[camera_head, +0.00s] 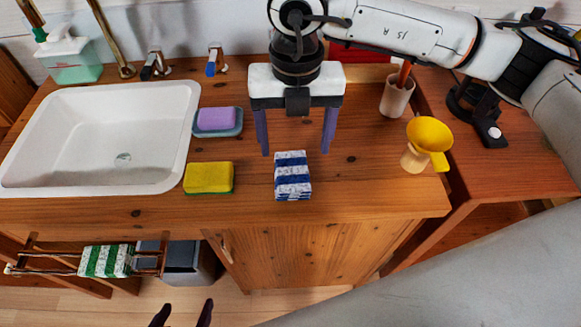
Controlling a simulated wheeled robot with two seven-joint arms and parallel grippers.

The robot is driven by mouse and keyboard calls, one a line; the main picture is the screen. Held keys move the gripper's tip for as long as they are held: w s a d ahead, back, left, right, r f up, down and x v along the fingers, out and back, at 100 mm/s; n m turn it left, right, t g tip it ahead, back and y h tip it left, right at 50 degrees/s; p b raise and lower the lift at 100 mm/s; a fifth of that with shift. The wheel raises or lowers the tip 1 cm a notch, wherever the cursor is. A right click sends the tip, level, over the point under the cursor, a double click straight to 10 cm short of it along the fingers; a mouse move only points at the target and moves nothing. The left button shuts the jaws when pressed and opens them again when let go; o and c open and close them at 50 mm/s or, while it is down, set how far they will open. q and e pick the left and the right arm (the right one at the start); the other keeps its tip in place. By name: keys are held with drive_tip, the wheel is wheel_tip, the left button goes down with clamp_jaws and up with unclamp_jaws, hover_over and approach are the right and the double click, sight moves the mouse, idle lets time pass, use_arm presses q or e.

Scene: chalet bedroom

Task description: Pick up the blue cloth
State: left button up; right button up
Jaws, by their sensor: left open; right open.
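The blue cloth (293,176) is a small folded cloth with blue and white stripes. It lies on the wooden counter near its front edge. My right gripper (296,151) comes in from the upper right and points down, its two purple fingers spread wide. It is open and empty, its fingertips just behind the cloth in the picture; their height above the counter is hard to judge. My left gripper (182,314) shows only its dark fingertips at the bottom edge, apart and empty, in front of the counter.
A yellow sponge (209,178) lies left of the cloth, near the white sink (95,135). A purple soap (217,118) sits in a blue dish behind. A green striped cloth (105,261) hangs on a rail.

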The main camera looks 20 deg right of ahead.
sight(291, 168)
drive_tip(key=f, duration=0.4)
drive_tip(key=f+p, duration=0.1)
drive_tip(key=f, duration=0.1)
drive_tip(key=shift+s+a+f, duration=0.2)
drive_tip(key=shift+a, duration=0.2)
drive_tip(key=c, duration=1.2)
drive_tip(key=shift+r, duration=0.15)
